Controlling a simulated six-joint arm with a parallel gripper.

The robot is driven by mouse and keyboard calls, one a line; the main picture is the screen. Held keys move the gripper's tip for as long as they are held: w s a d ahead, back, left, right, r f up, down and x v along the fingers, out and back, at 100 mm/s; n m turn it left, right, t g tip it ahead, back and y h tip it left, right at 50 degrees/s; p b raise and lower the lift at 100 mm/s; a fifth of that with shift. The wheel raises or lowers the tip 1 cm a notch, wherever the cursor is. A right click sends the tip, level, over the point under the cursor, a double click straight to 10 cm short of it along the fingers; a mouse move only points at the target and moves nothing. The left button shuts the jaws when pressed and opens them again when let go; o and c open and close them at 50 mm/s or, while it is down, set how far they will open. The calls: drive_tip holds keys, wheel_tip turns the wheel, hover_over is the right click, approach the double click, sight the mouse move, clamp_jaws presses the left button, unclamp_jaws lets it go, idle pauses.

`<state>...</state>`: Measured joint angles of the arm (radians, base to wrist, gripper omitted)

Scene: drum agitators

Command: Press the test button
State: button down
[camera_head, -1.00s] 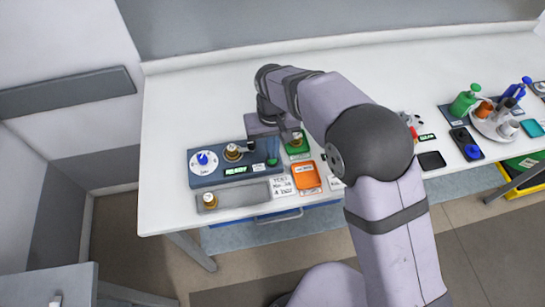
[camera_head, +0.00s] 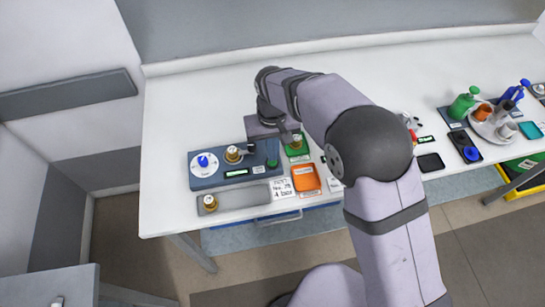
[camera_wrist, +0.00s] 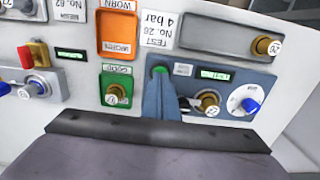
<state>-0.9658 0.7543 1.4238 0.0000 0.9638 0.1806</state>
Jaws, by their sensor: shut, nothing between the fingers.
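The blue-grey test stand (camera_head: 207,182) lies at the left of the bench. Its green button (camera_head: 272,163) is at its right end, and the button also shows in the wrist view (camera_wrist: 160,70). My gripper (camera_wrist: 161,82) is shut and empty, with its narrow fingertips right at the button. Whether they touch it I cannot tell. In the head view my gripper (camera_head: 287,138) is partly hidden by my arm. The stand's small display (camera_head: 237,172) is lit; its text is too small to read. A brass fitting (camera_head: 233,154) and a blue-knobbed white dial (camera_head: 203,162) are on the stand.
A green tray (camera_head: 304,150) with a brass part and an orange tray (camera_head: 306,180) stand right of the stand. A grey tray (camera_head: 240,198) with another brass part lies in front, beside a "TEST" card (camera_head: 283,188). The bench behind is clear.

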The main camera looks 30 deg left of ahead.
wheel_tip(320, 180, up, 5)
drive_tip(key=p, duration=0.3)
idle(0.6)
